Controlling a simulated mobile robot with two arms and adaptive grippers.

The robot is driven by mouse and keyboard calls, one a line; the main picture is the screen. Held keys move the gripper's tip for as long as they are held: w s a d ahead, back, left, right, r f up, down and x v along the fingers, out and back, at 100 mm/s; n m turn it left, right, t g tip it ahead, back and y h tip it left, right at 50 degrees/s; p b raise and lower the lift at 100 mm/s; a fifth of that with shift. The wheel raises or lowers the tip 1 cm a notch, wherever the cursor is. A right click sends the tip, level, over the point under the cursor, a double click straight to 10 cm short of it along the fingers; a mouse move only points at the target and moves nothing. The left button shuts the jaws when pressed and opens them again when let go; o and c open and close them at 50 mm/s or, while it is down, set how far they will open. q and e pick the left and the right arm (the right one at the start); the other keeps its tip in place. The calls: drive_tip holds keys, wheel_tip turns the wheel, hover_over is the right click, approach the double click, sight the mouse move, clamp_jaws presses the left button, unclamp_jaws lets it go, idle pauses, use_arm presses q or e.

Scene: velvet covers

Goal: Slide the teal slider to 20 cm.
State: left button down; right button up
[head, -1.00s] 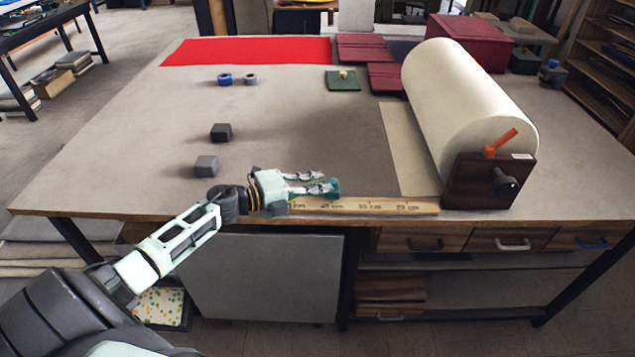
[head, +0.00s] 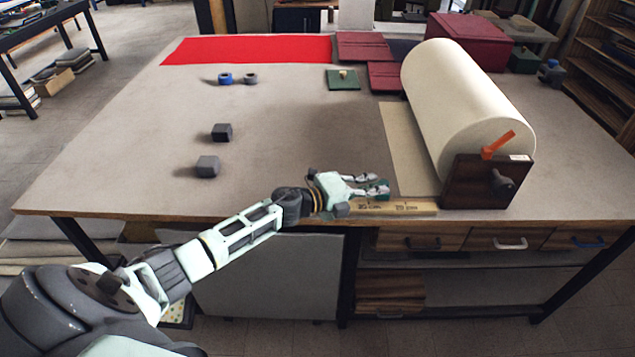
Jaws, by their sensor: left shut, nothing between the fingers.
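A wooden ruler (head: 425,208) lies along the table's front edge, with its 30 cm and 20 cm marks readable and its left part hidden behind my arm. The teal slider (head: 384,189) shows as a small dark teal piece at the ruler, between the 30 and 20 cm marks and nearer the 30. My left gripper (head: 374,185) is shut with nothing held. Its fingertips are at the slider's left side and partly cover it; I cannot tell exact contact. My right gripper is not in view.
A large cream roll (head: 465,105) on a dark wooden stand (head: 487,182) stands just right of the ruler's end. Dark and grey blocks (head: 207,166) sit on the left of the table (head: 120,150). Red cloth (head: 250,50) lies at the back. The middle is clear.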

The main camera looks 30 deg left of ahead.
sight(392, 202)
use_arm(q)
drive_tip(key=w+d, duration=0.1)
drive_tip(key=d, duration=0.1)
drive_tip(key=w+d, duration=0.2)
drive_tip(key=d, duration=0.1)
drive_tip(key=shift+w+d, duration=0.25)
drive_tip(key=shift+d, duration=0.05)
drive_tip(key=shift+r, duration=0.1)
drive_tip(key=shift+s+a, duration=0.1)
drive_tip(key=shift+a, duration=0.05)
